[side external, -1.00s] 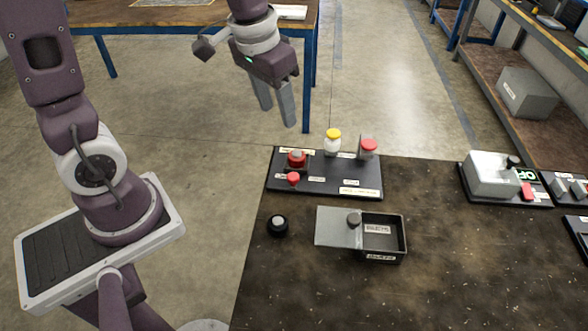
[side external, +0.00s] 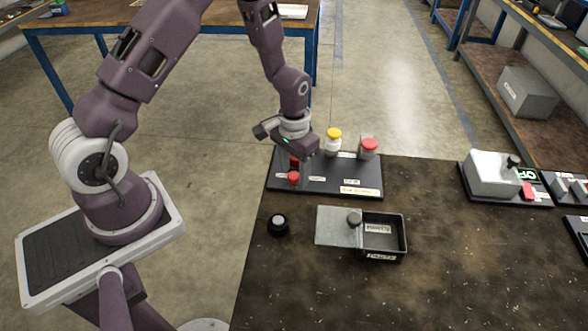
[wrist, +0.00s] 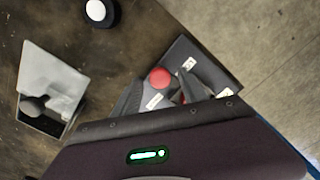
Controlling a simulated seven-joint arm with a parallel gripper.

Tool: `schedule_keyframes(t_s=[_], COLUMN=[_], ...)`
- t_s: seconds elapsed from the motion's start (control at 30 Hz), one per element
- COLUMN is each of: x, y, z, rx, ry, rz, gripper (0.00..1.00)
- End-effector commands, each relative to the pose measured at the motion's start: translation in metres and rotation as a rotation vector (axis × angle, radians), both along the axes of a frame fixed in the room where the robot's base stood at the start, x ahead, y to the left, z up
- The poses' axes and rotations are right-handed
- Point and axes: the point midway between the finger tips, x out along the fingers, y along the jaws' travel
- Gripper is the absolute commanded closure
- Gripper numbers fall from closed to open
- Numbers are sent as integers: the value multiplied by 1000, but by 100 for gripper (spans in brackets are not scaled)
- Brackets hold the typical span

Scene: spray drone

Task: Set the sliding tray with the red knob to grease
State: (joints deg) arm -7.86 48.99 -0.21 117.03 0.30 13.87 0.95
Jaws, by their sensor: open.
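The black board (side external: 335,187) with the red knob (side external: 293,178) lies at the table's back left corner. The knob stands near the board's left front, with small white labels around it; I cannot read them. The red knob also shows in the wrist view (wrist: 160,77). A second red part (side external: 295,161) behind it is mostly hidden by my gripper. My gripper (side external: 304,163) is over the board's left back part, pointing down. In the wrist view my gripper (wrist: 172,86) has its fingers spread, with the red knob near the gap between them. It holds nothing that I can see.
A grey switch box (side external: 490,174) stands right.

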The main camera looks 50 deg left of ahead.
Motion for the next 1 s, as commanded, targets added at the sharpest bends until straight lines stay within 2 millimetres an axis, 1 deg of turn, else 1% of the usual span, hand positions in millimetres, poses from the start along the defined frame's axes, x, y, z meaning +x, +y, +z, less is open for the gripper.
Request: schedule_keyframes(t_s=[0.07,0.1,0.17,0.3,0.33,1.0], x=[0,0,0,0,0,0], y=[0,0,0,0,0,0], z=[0,0,0,0,0,1], rx=[0,0,0,0,0,0], ry=[0,0,0,0,1,1], rz=[0,0,0,0,0,0], gripper=[50,58,69,97,100,100])
